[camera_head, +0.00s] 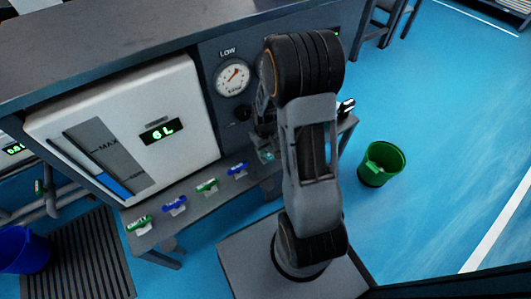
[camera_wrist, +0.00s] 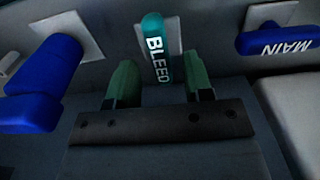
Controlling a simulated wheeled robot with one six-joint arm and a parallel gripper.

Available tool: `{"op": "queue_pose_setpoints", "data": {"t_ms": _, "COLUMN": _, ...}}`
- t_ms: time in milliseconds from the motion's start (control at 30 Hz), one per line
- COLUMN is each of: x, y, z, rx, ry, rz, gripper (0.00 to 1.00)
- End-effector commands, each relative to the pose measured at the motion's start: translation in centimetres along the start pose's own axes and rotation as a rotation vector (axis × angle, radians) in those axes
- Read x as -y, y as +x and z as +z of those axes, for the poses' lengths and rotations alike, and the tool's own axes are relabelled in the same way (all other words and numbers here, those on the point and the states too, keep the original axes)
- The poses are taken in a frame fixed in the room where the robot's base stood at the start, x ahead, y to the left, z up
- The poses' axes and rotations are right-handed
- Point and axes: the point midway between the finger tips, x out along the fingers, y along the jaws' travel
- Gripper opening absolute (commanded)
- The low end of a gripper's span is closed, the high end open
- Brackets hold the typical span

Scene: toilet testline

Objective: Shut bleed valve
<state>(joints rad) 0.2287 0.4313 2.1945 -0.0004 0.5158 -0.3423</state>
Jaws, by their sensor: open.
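The bleed valve handle (camera_wrist: 157,50) is a teal lever lettered BLEED, in the top middle of the wrist view. It stands lengthwise in that picture, from a pale plate down toward my gripper. My gripper (camera_wrist: 160,84) has two green fingers, apart, one on each side of the handle's lower end. A gap shows on both sides, and nothing is gripped. In the head view my arm covers most of the gripper and the bleed handle; only a small teal-green patch shows beside the arm, and I cannot tell which part it is.
A blue MAIN handle (camera_wrist: 280,40) is at right in the wrist view and another blue handle (camera_wrist: 45,85) at left. Several green and blue levers line the bench (camera_head: 200,190). A LOW gauge (camera_head: 233,77) and a 6 L tank (camera_head: 185,105) stand behind. A green bin (camera_head: 381,164) is right.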

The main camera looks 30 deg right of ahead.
Motion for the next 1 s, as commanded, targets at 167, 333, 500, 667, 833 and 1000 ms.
{"op": "queue_pose_setpoints", "data": {"t_ms": 167, "x": 0.0, "y": 1.6, "z": 0.0, "rx": 0.000, "ry": 0.000, "rz": 0.000, "gripper": 0.47}}
{"op": "queue_pose_setpoints", "data": {"t_ms": 333, "x": 0.0, "y": 2.0, "z": 0.0, "rx": 0.000, "ry": 0.000, "rz": 0.000, "gripper": 0.47}}
{"op": "queue_pose_setpoints", "data": {"t_ms": 500, "x": 0.0, "y": 2.0, "z": 0.0, "rx": 0.000, "ry": 0.000, "rz": 0.000, "gripper": 0.47}}
{"op": "queue_pose_setpoints", "data": {"t_ms": 667, "x": 0.0, "y": 2.0, "z": 0.0, "rx": 0.000, "ry": 0.000, "rz": 0.000, "gripper": 0.39}}
{"op": "queue_pose_setpoints", "data": {"t_ms": 833, "x": 0.0, "y": 2.0, "z": 0.0, "rx": -0.001, "ry": 0.000, "rz": 0.000, "gripper": 0.23}}
{"op": "queue_pose_setpoints", "data": {"t_ms": 1000, "x": 0.0, "y": 2.0, "z": 0.0, "rx": -0.001, "ry": 0.000, "rz": 0.000, "gripper": 0.07}}
